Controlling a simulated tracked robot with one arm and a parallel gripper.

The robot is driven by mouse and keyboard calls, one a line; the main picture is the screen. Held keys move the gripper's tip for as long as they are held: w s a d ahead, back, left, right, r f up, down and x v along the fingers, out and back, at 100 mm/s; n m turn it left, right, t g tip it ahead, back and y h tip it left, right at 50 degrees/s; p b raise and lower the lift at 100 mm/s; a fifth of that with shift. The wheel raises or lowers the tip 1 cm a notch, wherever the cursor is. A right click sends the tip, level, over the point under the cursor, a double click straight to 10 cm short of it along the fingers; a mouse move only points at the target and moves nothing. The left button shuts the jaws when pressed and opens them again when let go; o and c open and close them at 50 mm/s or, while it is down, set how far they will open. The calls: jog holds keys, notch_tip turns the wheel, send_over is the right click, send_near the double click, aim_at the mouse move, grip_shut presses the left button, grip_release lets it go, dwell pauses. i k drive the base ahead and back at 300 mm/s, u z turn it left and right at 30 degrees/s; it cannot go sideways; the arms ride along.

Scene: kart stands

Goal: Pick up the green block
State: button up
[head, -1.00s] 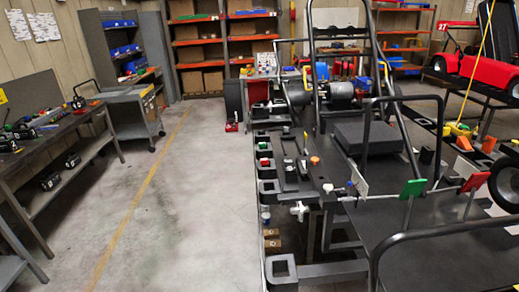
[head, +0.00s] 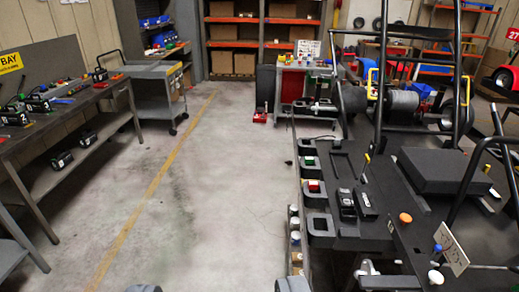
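A small green block (head: 309,161) sits in a square black holder on the left edge of the black kart stand (head: 375,215), right of the picture's middle. A red block (head: 314,186) sits in the holder just nearer to me. My gripper does not show in the head view, so its state and its distance from the green block are hidden. Two grey rounded shapes at the bottom edge look like parts of my own body.
A grey workbench (head: 75,120) with tools runs along the left. A grey cart (head: 150,95) stands behind it. Open concrete floor (head: 215,200) with a yellow line lies between bench and stand. Black tube frames rise at the right. Shelves (head: 265,45) stand at the back.

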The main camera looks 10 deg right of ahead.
aim_at(307, 160)
jog(key=u, duration=0.15)
jog(key=i, duration=2)
jog(key=z, duration=0.35)
